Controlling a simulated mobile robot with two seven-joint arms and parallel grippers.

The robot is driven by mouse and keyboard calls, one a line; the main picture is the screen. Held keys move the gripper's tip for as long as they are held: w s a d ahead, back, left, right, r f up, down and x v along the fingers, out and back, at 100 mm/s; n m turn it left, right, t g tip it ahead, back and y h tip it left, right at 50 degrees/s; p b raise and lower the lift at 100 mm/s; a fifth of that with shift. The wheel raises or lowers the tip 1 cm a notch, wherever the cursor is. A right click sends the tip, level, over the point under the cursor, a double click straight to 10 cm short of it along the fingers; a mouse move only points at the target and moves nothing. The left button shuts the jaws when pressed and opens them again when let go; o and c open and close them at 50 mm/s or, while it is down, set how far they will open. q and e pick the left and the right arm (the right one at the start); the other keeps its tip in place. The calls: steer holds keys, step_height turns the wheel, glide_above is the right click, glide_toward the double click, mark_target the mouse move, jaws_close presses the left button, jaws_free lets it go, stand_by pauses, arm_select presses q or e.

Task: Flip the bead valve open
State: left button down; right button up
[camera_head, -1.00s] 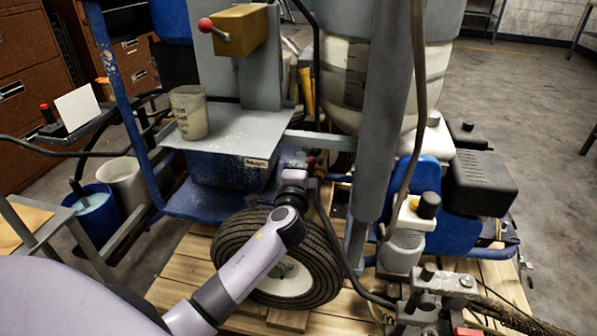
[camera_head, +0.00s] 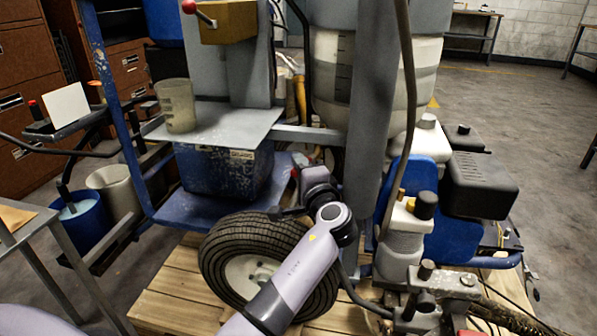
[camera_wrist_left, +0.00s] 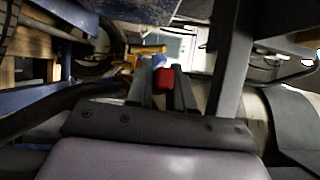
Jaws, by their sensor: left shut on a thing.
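In the left wrist view, a small red handle (camera_wrist_left: 163,79) sits between the fingertips of my left gripper (camera_wrist_left: 160,88), which is shut on it. I take it for the bead valve's handle; the valve body is not clear to see. A blue part shows just beyond it. In the head view my left gripper (camera_head: 298,166) reaches in behind the tire, beside the blue frame. Only a speck of red shows there, and the fingers are mostly hidden by my own wrist. My right gripper is not in view.
The black tire (camera_head: 262,268) stands close beside my left forearm. A grey post (camera_head: 377,130) rises to the right of my wrist. A grey shelf (camera_head: 225,125) with a cup (camera_head: 177,105) is above left. A red-knobbed lever (camera_head: 189,7) is higher up.

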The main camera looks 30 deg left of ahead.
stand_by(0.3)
arm_select(q)
steer(key=c, duration=1.1)
jaws_free()
